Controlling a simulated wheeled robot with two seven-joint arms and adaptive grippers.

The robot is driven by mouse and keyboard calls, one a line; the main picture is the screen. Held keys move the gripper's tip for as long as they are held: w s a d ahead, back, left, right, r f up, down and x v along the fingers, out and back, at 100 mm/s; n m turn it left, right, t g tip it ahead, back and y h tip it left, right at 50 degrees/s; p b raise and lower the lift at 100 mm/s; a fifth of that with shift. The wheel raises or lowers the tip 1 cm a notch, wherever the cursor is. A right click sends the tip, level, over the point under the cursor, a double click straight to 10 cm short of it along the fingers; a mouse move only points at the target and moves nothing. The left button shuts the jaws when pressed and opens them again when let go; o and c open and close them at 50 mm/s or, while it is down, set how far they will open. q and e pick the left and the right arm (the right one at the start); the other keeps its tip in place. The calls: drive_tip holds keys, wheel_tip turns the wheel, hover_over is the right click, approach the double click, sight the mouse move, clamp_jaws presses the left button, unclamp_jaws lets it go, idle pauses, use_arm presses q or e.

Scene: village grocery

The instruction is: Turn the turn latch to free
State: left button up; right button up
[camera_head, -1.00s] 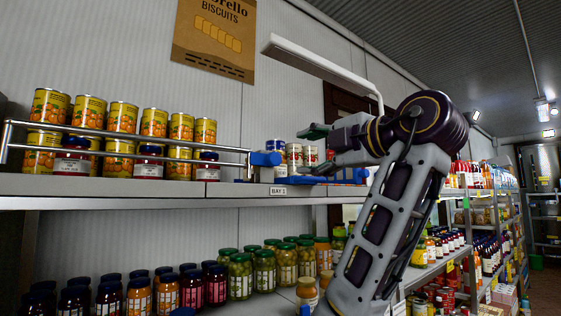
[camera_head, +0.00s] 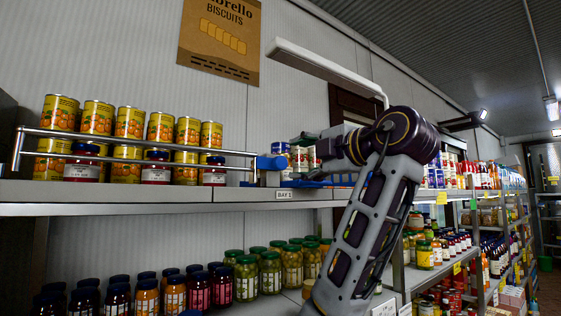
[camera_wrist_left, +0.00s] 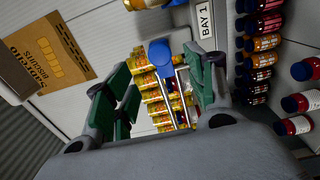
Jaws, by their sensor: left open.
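The turn latch (camera_head: 270,163) is a blue piece at the right end of the metal rail (camera_head: 130,146) along the upper shelf. In the left wrist view its round blue end (camera_wrist_left: 160,55) shows between the fingers, with the rail behind it. My left gripper (camera_head: 309,156) is just right of the latch in the head view, apart from it. Its green-padded fingers are spread wide and empty in the left wrist view (camera_wrist_left: 163,88). The latch's exact turn angle is hard to tell. My right gripper is out of view.
Yellow cans (camera_head: 130,122) and red jars with dark lids stand behind the rail. White and red cans (camera_head: 299,158) stand close beside my left gripper. A lamp bar (camera_head: 325,70) hangs above. Jars fill the lower shelf (camera_head: 260,305). The BAY 1 label (camera_wrist_left: 205,20) is near the latch.

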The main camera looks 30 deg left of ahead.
sight(283, 163)
use_arm(q)
drive_tip(key=p+x, duration=0.2)
drive_tip(key=x, duration=0.5)
drive_tip(key=shift+p+x, duration=0.3)
drive_tip(key=shift+x, duration=0.9)
drive_tip(key=c, duration=1.1)
drive_tip(key=shift+o, duration=0.2)
